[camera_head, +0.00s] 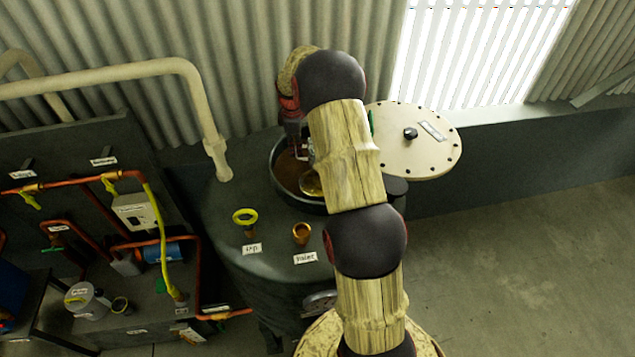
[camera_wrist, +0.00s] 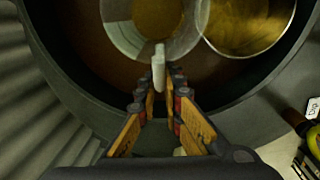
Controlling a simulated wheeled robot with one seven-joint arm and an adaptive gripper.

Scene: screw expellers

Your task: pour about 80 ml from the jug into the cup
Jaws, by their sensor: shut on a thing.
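The jug (camera_wrist: 125,30) is a clear, pale-walled vessel with brownish contents, at the top of the wrist view. My gripper (camera_wrist: 159,88) is shut on its pale handle (camera_wrist: 158,62). The cup (camera_wrist: 250,22) is a round golden vessel just right of the jug, its far side cut off by the frame. In the head view the golden cup (camera_head: 310,184) shows low in the dark round opening, partly behind my arm. My gripper (camera_head: 297,135) is over that opening, and the jug is mostly hidden there. I cannot tell the jug's tilt or whether liquid is flowing.
The dark rim (camera_wrist: 60,75) of a wide round opening with a brown inside surrounds the vessels. A bolted round lid (camera_head: 430,145) stands open at right. A yellow ring (camera_head: 244,216) and a small copper cup (camera_head: 302,233) sit on the tank top in front. Corrugated wall rises behind.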

